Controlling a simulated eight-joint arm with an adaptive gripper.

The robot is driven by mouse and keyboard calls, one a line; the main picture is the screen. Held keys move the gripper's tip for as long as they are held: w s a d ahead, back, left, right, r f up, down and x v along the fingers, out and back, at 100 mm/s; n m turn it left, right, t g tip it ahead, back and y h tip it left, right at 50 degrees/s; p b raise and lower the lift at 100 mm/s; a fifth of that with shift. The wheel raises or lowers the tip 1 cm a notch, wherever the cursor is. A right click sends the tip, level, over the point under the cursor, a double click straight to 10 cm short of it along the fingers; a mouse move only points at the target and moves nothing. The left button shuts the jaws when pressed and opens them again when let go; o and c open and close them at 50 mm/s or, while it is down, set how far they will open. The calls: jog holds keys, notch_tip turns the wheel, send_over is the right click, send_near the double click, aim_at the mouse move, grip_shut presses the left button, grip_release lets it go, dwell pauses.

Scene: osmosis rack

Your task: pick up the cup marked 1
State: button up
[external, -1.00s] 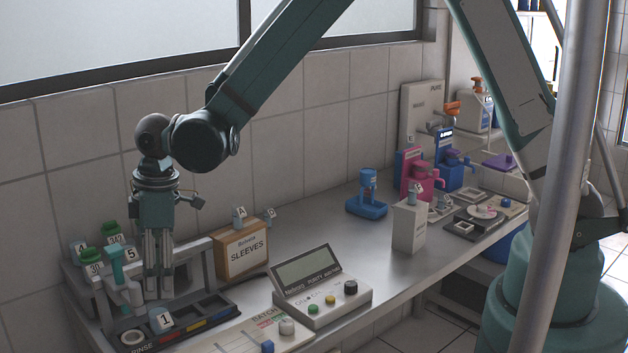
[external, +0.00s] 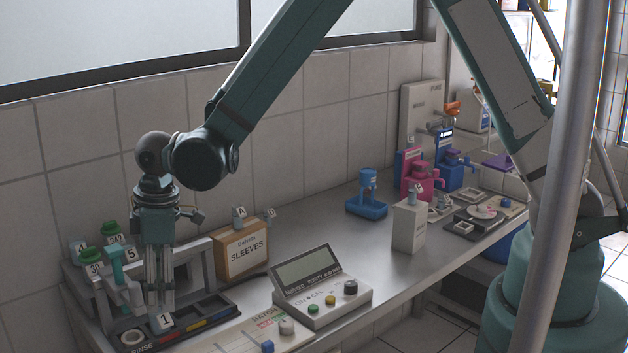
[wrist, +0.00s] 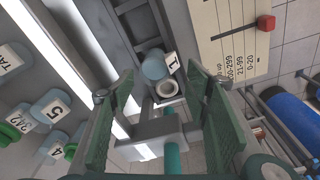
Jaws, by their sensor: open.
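The cup marked 1 (external: 162,321) sits at the rinse tray (external: 205,325) at the front left of the bench. In the wrist view the cup (wrist: 156,66) is pale blue with a white "1" label, lying between and beyond the finger pads. My gripper (external: 160,308) points straight down over the cup, its fingertips close to the cup's top. In the wrist view my gripper (wrist: 160,90) is open, with the two green pads apart on either side and nothing held. Whether a finger touches the cup cannot be told.
A grey frame with a teal-handled tap (external: 117,262) stands close left of my gripper. Behind it are green-capped bottles (external: 91,264) and other numbered cups. A sleeves box (external: 242,250) and a purity meter (external: 320,285) stand to the right.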

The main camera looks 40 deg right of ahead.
aim_at(159, 310)
jog(key=shift+f, duration=0.2)
dwell(0.3)
jog(key=shift+w+a+f+p, duration=0.1)
jog(key=shift+a+f+p, duration=0.05)
jog(key=shift+f, duration=1.1)
jog(key=shift+a+f+p, duration=0.15)
jog(key=shift+f, duration=1.05)
jog(key=shift+c, duration=0.6)
jog(key=c, duration=0.5)
